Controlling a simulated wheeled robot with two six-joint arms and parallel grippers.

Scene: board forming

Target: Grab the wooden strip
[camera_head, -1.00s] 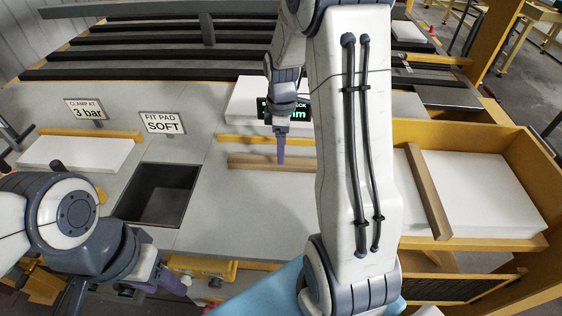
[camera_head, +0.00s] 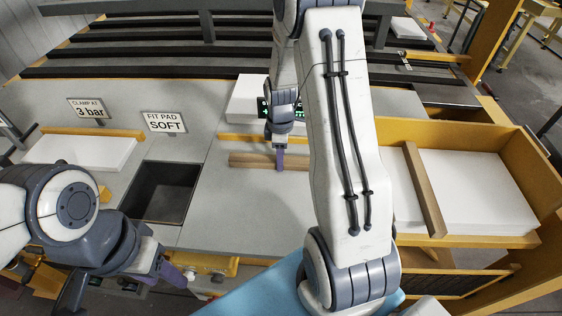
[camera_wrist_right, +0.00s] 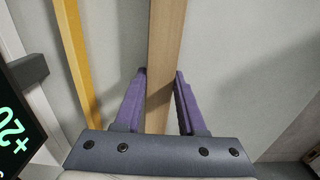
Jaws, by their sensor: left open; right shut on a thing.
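A wooden strip (camera_head: 248,159) lies on the grey worktop, along the front of a yellow rail, partly hidden behind my right arm. My right gripper (camera_head: 279,160) points down onto it. In the right wrist view the strip (camera_wrist_right: 165,45) runs between the two purple fingers of my right gripper (camera_wrist_right: 160,85), which are shut on it. A second wooden strip (camera_head: 424,190) lies across white boards in the yellow-framed bin at the right. My left gripper (camera_head: 177,275) is open and empty, low at the left, away from both strips.
A display box (camera_head: 250,98) stands behind the yellow rail (camera_head: 235,138). A dark square opening (camera_head: 160,192) is in the worktop at left. A white board (camera_head: 80,151) lies at far left, near two signs. The worktop front of the strip is clear.

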